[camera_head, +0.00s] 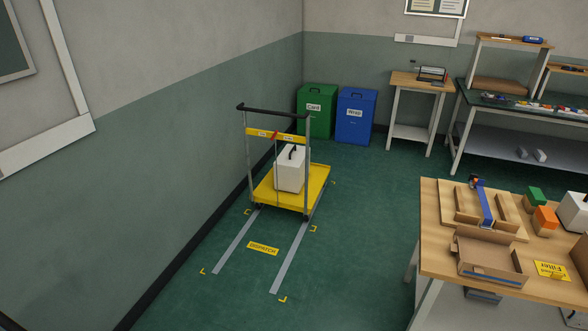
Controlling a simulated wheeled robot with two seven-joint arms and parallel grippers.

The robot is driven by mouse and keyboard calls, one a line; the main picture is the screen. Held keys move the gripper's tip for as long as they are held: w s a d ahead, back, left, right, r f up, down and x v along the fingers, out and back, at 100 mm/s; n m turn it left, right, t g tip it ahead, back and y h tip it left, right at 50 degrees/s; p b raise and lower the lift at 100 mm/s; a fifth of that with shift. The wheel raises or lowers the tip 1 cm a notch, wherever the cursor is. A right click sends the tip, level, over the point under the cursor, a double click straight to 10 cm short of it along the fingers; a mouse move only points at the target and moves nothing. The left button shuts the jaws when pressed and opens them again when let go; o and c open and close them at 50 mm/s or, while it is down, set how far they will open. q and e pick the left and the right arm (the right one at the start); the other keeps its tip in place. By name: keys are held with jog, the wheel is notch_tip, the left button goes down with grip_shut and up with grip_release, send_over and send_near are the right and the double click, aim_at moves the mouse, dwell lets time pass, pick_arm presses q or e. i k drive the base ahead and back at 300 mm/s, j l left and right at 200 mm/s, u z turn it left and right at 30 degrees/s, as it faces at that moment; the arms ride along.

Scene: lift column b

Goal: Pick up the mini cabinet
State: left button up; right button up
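I cannot tell for certain which thing is the mini cabinet. A white box (289,173) with a dark handle on top stands upright on the yellow platform trolley (318,190) near the middle of the view. Another white box-like thing (572,211) stands on the wooden workbench at the right edge and is partly cut off by the frame. Neither of my grippers is in view.
Floor tape and a "DISPATCH" label (263,248) lie before the trolley. The workbench (445,255) holds a cardboard tray (488,262), a wooden fixture and green and orange blocks. Green (317,118) and blue (355,122) bins stand behind. The middle floor is clear.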

aim_at(292, 160)
jog(key=i+l+u, duration=0.1)
jog(key=i+l, duration=0.15)
jog(key=i, duration=0.15)
jog(key=i+u, duration=0.15)
jog(key=i, duration=0.3)
jog(key=i+l+u, duration=0.15)
jog(key=i, duration=0.35)
jog(key=i+l+u, duration=0.15)
jog(key=i, duration=0.3)
jog(key=i+l+u, duration=0.15)
jog(key=i+l, duration=0.15)
jog(key=i, duration=0.15)
jog(key=i+l+u, duration=0.1)
jog(key=i+l, duration=0.15)
jog(key=i+l+u, duration=0.1)
jog(key=i+l, duration=0.15)
jog(key=l, duration=0.2)
jog(key=i+l+u, duration=0.1)
jog(key=l, duration=0.3)
jog(key=i+l+u, duration=0.1)
jog(key=i+l, duration=0.4)
jog(key=l, duration=0.3)
jog(key=l+u, duration=0.2)
jog(key=l, duration=0.7)
jog(key=l+u, duration=0.2)
jog(key=l, duration=0.75)
jog(key=l+u, duration=0.2)
jog(key=l, duration=0.75)
